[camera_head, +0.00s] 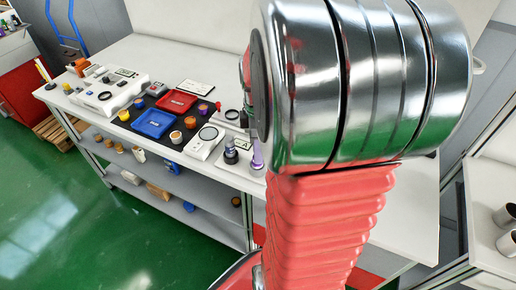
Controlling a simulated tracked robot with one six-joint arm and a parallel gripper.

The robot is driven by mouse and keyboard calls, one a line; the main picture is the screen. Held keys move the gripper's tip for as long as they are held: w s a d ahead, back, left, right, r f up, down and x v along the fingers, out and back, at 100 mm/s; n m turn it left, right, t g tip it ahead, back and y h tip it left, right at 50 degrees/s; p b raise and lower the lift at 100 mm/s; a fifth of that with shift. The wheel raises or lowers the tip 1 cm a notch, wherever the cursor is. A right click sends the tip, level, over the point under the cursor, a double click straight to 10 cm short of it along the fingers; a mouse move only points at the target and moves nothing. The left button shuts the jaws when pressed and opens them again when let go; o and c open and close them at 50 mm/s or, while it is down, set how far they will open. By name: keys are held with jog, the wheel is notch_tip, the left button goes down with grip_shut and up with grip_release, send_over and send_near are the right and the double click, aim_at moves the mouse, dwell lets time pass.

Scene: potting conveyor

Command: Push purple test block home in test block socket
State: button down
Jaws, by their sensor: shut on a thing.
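My arm fills the middle and right of the picture and hides most of my gripper. A grey sliver (252,128) at the arm's left edge looks like part of my gripper, shut. The test block socket and the block's lower end cannot be made out, so I cannot tell how deep the block sits.
The white bench (140,55) holds a blue tray (154,123), a red tray (177,101), a white scale-like device (205,141) and several small pots and instruments. A shelf (180,186) below holds more pots. Green floor (70,220) lies open at the front left.

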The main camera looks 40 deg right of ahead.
jog(key=shift+f, duration=0.35)
jog(key=c, duration=1.5)
grip_release()
jog(key=shift+o, duration=0.2)
notch_tip(320, 180, up, 14)
jog(key=shift+f, duration=0.1)
